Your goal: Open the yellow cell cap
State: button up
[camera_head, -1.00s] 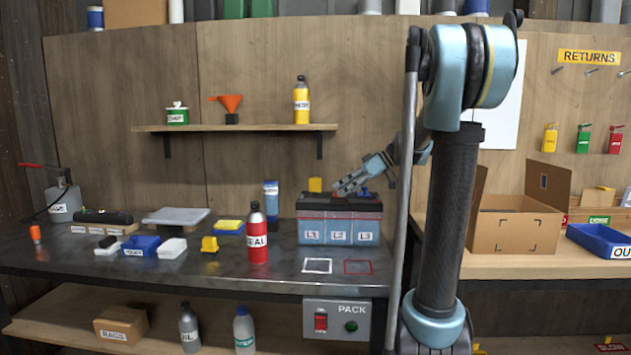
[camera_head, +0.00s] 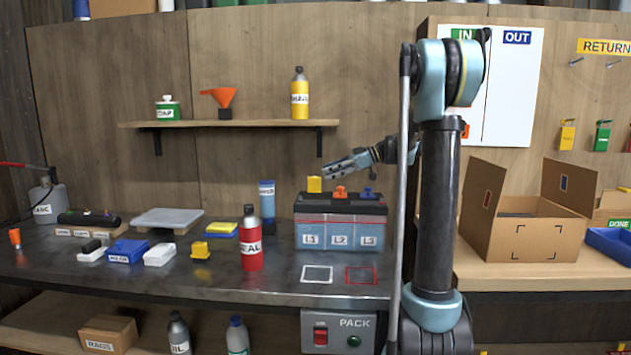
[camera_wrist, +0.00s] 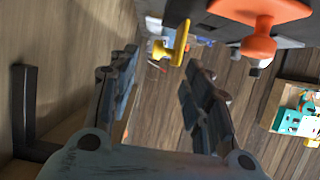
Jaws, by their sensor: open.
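The yellow cell cap (camera_head: 314,184) stands on the left end of the top of the dark and blue battery pack (camera_head: 340,206). An orange cap (camera_head: 340,192) and a blue cap (camera_head: 369,192) stand to its right. My gripper (camera_head: 328,168) is open and empty, just above and slightly right of the yellow cap, pointing left. In the wrist view my open fingers (camera_wrist: 160,72) are apart, with the yellow cap (camera_wrist: 173,46) beyond their tips and the orange cap (camera_wrist: 262,34) at the upper right. I see no contact with any cap.
A blue can (camera_head: 267,203) and a red SEAL bottle (camera_head: 250,240) stand left of the pack. A shelf (camera_head: 228,123) holding a yellow bottle (camera_head: 299,94) is on the wall above. White and red outlined squares lie on the bench in front. A cardboard box (camera_head: 532,229) is at right.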

aim_at(315, 184)
jog(key=x, duration=0.6)
jog(key=shift+a+f, duration=0.2)
jog(key=shift+a, duration=0.15)
jog(key=c, duration=0.9)
